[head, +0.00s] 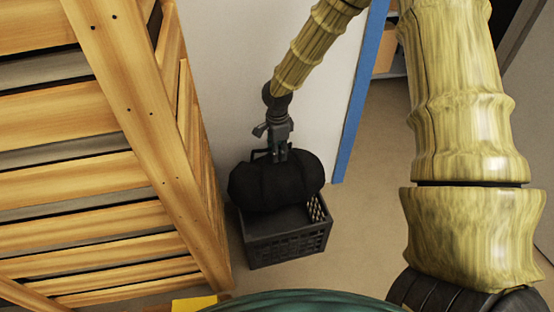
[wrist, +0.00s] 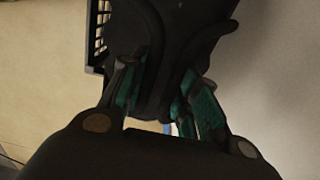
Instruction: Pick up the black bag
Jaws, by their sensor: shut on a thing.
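The black bag (head: 272,185) is a rounded dark duffel in the head view. It is at the top of a black crate (head: 290,248); I cannot tell whether it still rests on the rim. My gripper (head: 280,155) comes down from above and is shut on the upper part of the bag, near its handle. In the wrist view my gripper (wrist: 160,105) has its teal-padded fingers on either side of dark bag material (wrist: 185,55). The dark tones hide the exact grip point.
A wooden slatted crate (head: 110,170) stands close on the left. A pale wall or panel (head: 235,70) with a blue edge (head: 358,100) is behind the bag. Bare floor (head: 365,225) lies to the right. A yellow object (head: 193,303) shows at the bottom.

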